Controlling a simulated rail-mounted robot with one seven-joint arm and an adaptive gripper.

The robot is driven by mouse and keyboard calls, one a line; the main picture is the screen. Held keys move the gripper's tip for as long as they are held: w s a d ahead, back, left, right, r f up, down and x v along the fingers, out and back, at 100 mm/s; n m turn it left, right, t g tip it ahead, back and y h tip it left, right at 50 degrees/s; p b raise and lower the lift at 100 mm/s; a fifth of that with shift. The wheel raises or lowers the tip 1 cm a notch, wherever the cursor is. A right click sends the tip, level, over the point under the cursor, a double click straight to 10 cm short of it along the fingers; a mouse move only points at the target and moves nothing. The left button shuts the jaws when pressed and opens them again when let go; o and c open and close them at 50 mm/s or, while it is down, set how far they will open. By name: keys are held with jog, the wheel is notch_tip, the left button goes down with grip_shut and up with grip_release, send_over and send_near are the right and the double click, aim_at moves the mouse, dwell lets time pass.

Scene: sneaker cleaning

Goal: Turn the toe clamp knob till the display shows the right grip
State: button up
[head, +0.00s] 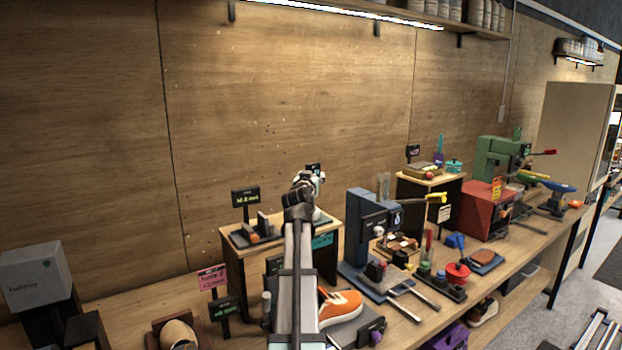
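My arm reaches up from the bottom middle of the head view, and my gripper (316,180) is at its far end, above the back of a wooden stand. Its fingers are too small and partly hidden, so I cannot tell open from shut. On the stand, left of my arm, is a small clamp-like fixture (262,232) with an orange-brown knob-like part. A dark display (245,197) with green text stands behind it; I cannot read it surely. An orange sneaker (341,306) lies on a grey base, partly behind my arm. Near it is a dark box (371,332) with a purple knob. I cannot tell which knob is the toe clamp's.
A blue press-like machine (364,235) stands right of my arm. A red box (486,210) and a green machine (497,158) are farther right. A pink sign (212,277) and a white box (36,277) are at left. The bench is crowded.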

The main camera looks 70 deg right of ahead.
jog(key=shift+a, duration=0.1)
jog(key=v, duration=1.2)
